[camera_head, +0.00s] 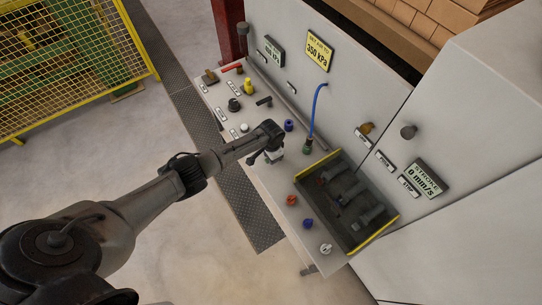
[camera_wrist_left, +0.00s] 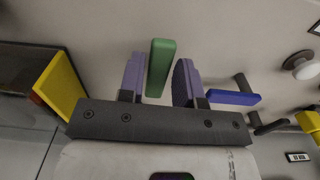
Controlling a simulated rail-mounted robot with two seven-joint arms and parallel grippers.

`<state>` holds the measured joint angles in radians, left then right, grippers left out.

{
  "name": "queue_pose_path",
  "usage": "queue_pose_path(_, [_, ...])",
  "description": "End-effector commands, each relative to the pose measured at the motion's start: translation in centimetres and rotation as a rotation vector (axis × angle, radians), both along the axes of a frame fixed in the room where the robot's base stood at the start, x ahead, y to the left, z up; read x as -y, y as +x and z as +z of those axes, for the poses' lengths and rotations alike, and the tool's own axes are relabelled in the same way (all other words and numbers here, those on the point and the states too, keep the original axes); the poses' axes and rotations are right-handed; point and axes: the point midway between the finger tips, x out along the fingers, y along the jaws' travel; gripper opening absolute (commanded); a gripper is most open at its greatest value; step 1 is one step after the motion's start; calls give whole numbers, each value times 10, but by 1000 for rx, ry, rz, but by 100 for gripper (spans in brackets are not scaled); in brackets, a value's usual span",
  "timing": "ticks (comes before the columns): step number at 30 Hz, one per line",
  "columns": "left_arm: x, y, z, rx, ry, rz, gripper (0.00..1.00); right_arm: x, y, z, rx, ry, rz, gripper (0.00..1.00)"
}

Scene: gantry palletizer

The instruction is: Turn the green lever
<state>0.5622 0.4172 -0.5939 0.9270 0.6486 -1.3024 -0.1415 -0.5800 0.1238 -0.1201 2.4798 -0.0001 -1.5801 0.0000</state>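The green lever (camera_wrist_left: 159,68) stands out from the grey panel in the left wrist view. It lies between the two purple-grey finger pads of my left gripper (camera_wrist_left: 158,82). The pads are apart, one on each side of it. A narrow gap shows on the left; on the right I cannot tell whether the pad touches. In the head view my left gripper (camera_head: 273,156) is low over the sloping console and hides the lever or most of it. My right gripper is not in view.
A blue lever (camera_wrist_left: 232,98) is close to the right finger. A yellow-edged bin (camera_head: 378,234) is right of the gripper. A green fitting (camera_head: 307,147) with a blue hose (camera_head: 316,108) is nearby. A yellow knob (camera_head: 248,87) and other controls stand on the console.

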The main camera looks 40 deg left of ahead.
Motion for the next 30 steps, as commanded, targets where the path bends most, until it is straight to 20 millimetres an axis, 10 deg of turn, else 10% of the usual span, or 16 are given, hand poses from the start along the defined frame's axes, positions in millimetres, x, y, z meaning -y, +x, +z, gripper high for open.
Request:
queue_pose_path(16, [0, 0, 7, 0, 0, 2, 49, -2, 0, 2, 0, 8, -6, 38])
queue_pose_path(30, [-1, 0, 92, 2, 0, 2, 49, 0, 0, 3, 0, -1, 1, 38])
